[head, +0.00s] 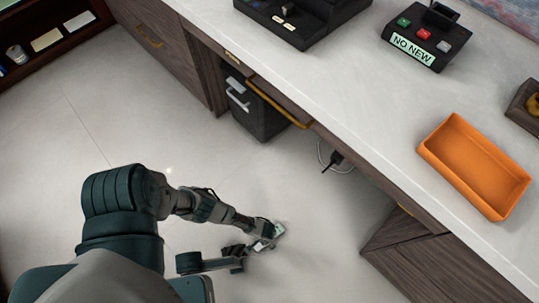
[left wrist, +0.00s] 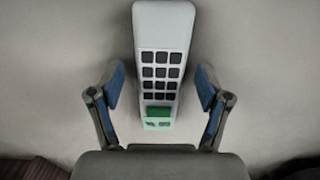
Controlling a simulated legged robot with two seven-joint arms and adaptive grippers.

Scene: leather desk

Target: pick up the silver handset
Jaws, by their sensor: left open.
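The silver handset (left wrist: 164,28) stands out lengthwise in the left wrist view, with a dark keypad and a green screen at its near end. My left gripper (left wrist: 160,88) is open, with one blue-padded finger on each side of the handset's keypad part. Gaps show between the pads and the handset. In the head view my left gripper (head: 264,240) is low over the pale floor, and a small pale piece at its tip looks like the handset (head: 279,230). What the handset rests on is hard to tell. My right gripper is not in view.
A white-topped desk (head: 350,105) runs diagonally to the right of my arm. On it are an orange tray (head: 472,165), a black button box (head: 430,35) labelled "NO NEW" and a black device (head: 300,18). A dark bin (head: 258,110) and a cable are under the desk.

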